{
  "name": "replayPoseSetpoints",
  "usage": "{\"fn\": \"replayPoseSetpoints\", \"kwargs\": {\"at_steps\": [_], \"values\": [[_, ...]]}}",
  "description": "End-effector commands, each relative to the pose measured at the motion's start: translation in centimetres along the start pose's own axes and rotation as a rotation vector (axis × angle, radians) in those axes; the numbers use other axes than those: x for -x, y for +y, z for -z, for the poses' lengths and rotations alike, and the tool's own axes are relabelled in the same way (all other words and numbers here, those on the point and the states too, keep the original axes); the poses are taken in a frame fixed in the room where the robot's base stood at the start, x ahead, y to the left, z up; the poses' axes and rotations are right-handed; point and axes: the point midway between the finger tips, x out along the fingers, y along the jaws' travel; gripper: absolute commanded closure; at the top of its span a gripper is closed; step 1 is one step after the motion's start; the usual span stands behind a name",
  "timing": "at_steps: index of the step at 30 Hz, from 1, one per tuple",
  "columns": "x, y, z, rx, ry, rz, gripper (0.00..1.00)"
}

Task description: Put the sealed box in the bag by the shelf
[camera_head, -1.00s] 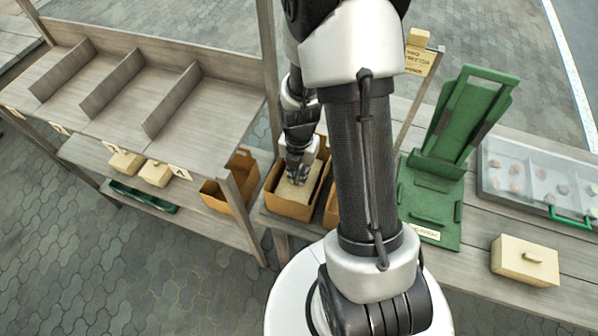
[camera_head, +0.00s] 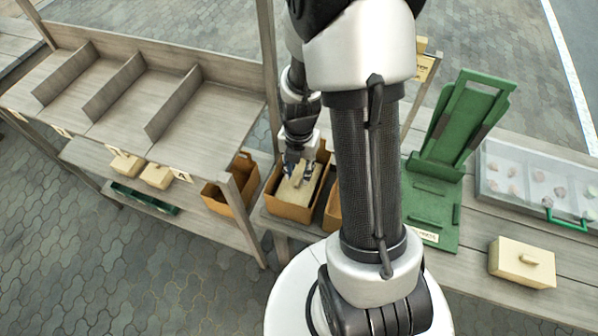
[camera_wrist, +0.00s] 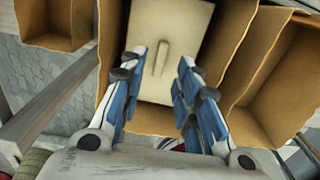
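A cream box (camera_head: 302,190) with a bar handle on its lid lies inside an open brown bag (camera_head: 287,211) next to the shelf (camera_head: 228,110). In the wrist view the box (camera_wrist: 178,25) sits between the walls of the bag (camera_wrist: 112,40), handle up. My gripper (camera_head: 298,172) is above the bag. The underside of the box is hidden.
Another brown bag (camera_head: 229,188) stands left by the shelf post, and a third (camera_head: 332,208) is partly behind my arm. Another cream box (camera_head: 522,262) lies on the table near a green stand (camera_head: 436,190) and a clear-lidded case (camera_head: 540,180). Two cream boxes (camera_head: 155,174) are on the lower shelf.

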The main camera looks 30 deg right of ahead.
Motion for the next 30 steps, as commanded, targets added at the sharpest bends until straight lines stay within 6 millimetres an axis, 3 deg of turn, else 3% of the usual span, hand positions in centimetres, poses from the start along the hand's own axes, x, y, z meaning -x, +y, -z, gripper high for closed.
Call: {"fn": "replayPoseSetpoints", "kwargs": {"at_steps": [1,6,17,23,30], "values": [[1.7,0.1,-0.1,0.0,-0.004,-0.003,0.7],[5.3,0.1,-0.1,0.0,-0.004,-0.003,0.7],[9.4,0.2,0.2,-0.045,-0.01,-0.007,0.7],[14.9,0.9,2.4,-0.404,-0.057,-0.067,0.7],[22.3,0.4,7.3,-1.044,-0.063,-0.205,0.7]]}}
